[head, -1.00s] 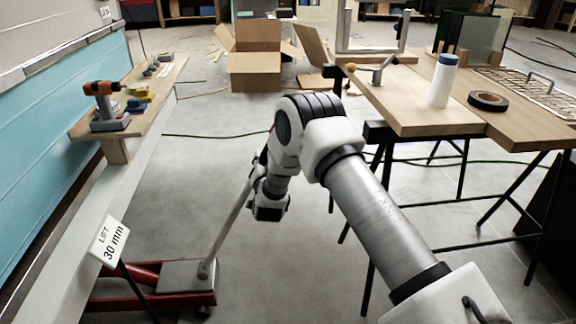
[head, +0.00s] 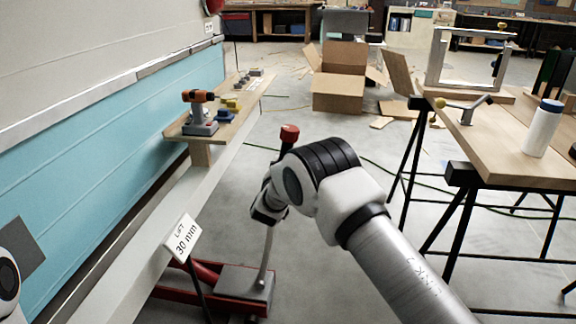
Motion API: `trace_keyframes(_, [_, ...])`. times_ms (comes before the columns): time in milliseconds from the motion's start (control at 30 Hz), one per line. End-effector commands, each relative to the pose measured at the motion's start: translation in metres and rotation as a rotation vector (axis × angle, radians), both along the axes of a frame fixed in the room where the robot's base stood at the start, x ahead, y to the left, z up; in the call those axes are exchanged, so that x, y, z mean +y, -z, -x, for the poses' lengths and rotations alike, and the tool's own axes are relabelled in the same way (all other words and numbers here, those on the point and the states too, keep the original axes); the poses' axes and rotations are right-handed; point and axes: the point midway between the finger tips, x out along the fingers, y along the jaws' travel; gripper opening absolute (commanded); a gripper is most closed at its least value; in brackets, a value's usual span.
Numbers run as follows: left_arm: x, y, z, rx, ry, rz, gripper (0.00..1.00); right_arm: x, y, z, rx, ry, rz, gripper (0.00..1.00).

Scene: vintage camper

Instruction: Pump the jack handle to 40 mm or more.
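The red floor jack (head: 203,277) stands on the floor beside the camper, with a grey top plate (head: 240,282). Its grey handle (head: 267,254) rises nearly upright from the plate and ends in a red knob (head: 289,133). My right gripper (head: 268,207) is at the upper part of the handle, below the knob, and appears closed around it; its fingertips are partly hidden. A sign (head: 182,238) on a black stand reads "LIFT 30 mm". A piece of my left arm shows at the left edge; the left gripper is out of view.
The blue camper wall (head: 120,140) and its pale sill (head: 130,255) run along the left. A wooden shelf (head: 239,118) there holds an orange drill (head: 199,110). A workbench (head: 500,150) with a white bottle (head: 542,128) stands right. A cardboard box (head: 338,88) lies behind; the floor between is open.

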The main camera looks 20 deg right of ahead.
Motion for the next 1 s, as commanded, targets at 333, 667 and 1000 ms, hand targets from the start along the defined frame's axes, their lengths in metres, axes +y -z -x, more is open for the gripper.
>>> trace_keyframes(333, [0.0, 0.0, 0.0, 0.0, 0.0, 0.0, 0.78, 0.005, -0.006, -0.003, -0.008, -0.014, 0.007, 0.6])
trace_keyframes(667, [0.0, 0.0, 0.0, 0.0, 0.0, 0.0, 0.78, 0.003, -0.003, -0.001, -0.005, -0.009, 0.005, 0.6])
trace_keyframes(1000, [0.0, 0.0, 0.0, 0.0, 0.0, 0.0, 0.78, 0.032, -0.004, 0.043, -0.002, -0.013, 0.008, 0.6])
